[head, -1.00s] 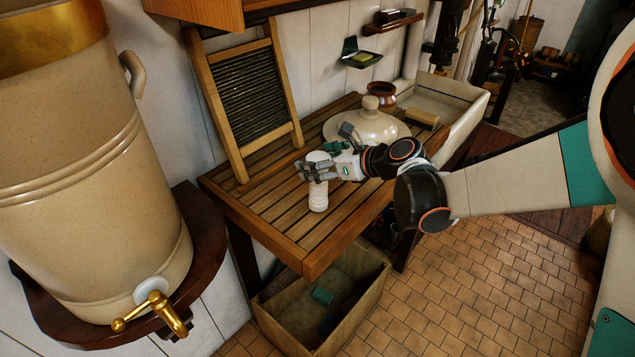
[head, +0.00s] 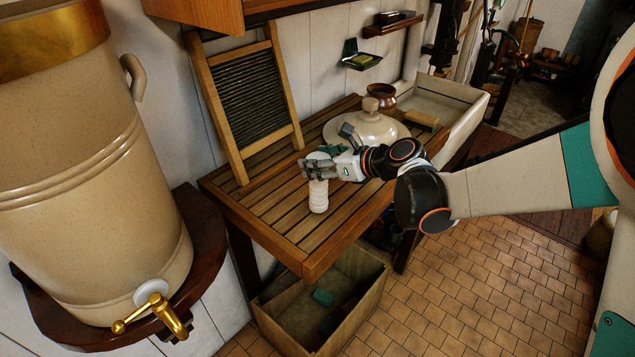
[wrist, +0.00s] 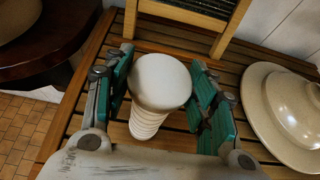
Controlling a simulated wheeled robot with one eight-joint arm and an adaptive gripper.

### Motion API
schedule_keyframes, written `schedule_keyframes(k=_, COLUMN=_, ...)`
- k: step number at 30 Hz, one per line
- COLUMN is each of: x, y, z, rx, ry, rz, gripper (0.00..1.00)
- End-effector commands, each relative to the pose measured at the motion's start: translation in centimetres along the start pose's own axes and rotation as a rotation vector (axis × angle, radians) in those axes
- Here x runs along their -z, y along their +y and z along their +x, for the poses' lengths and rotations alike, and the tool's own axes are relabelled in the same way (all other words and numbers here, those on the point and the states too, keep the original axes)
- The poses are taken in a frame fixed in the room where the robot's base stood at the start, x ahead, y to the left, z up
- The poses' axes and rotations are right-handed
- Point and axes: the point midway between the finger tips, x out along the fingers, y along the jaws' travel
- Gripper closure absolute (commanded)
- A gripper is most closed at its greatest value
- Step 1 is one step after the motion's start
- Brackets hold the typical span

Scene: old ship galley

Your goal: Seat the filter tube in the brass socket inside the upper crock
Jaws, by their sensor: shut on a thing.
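The filter tube (head: 318,197) is a white, ribbed cylinder with a smooth domed cap, standing upright on the slatted wooden table. In the wrist view the tube (wrist: 160,85) is seen from above, between the green-padded fingers. My gripper (head: 319,170) is shut on the tube's upper part, coming from the right; it also shows in the wrist view (wrist: 172,95). The large tan stoneware crock (head: 90,150) stands at the left, with a brass band and a brass tap. Its inside and the brass socket are out of view.
A cream domed lid (head: 366,128) lies on the table (head: 265,218) behind my gripper. A washboard (head: 250,95) leans on the wall at the table's back left. The crock stands on a dark wooden shelf (head: 205,235). An open bin (head: 350,315) sits under the table.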

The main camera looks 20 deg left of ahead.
Motion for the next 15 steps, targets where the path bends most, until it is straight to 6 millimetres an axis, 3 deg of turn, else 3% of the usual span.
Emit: schedule_keyframes(k=15, x=-2.7, y=0.0, z=-1.3, rx=0.0, ry=-0.001, rz=0.001, gripper=0.77)
